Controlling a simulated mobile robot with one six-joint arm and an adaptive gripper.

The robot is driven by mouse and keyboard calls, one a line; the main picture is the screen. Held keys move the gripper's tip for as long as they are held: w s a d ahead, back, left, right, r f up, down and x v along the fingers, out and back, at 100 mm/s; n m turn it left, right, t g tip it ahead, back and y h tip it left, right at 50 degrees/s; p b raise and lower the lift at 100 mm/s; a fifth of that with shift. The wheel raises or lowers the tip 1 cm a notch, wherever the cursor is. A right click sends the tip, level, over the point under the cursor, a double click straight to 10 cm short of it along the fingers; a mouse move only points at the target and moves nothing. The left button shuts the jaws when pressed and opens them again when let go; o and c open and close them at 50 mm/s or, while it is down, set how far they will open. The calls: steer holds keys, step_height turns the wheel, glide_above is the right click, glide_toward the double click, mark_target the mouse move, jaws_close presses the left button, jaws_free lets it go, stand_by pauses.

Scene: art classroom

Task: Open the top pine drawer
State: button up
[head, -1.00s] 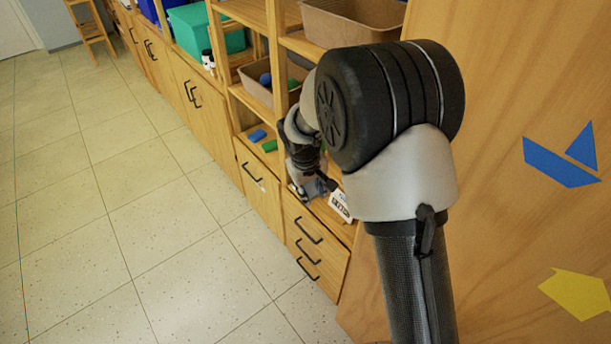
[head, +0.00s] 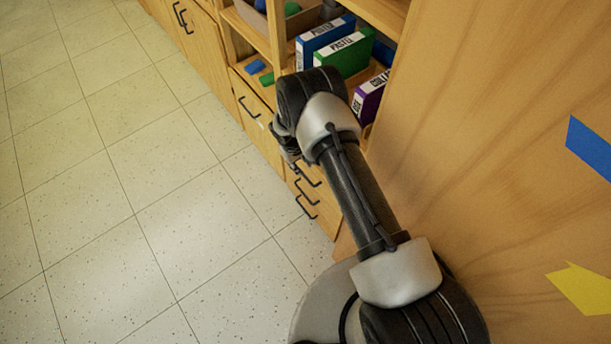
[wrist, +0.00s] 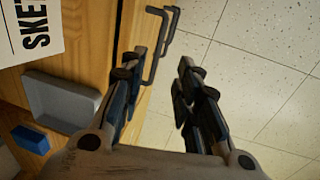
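The pine drawer stack with black bar handles is right of centre in the head view, below the shelf. The top pine drawer (head: 326,191) looks shut; its handle (head: 309,178) shows just below my gripper (head: 291,158), which is partly hidden by my arm. In the wrist view my gripper (wrist: 164,66) is open and empty, its two fingers apart and pointing down the drawer front. A black handle (wrist: 160,48) lies just beside the left fingertip, toward the gap. Contact cannot be told. A second handle (wrist: 175,22) shows beyond it.
Labelled boxes (head: 342,55) stand on the shelf. A wooden panel (head: 470,130) is close on the right. The tiled floor (head: 120,200) is clear.

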mark_target(306, 177)
steer(key=f+b, duration=0.1)
steer(key=f, duration=0.2)
steer(key=w+d+f+b, duration=0.1)
steer(key=f, duration=0.3)
steer(key=f+b, duration=0.1)
steer(key=f, duration=0.3)
steer(key=shift+w+d+f, duration=0.1)
steer(key=shift+w+d, duration=0.05)
steer(key=shift+d, duration=0.25)
steer(key=shift+c, duration=0.2)
jaws_close()
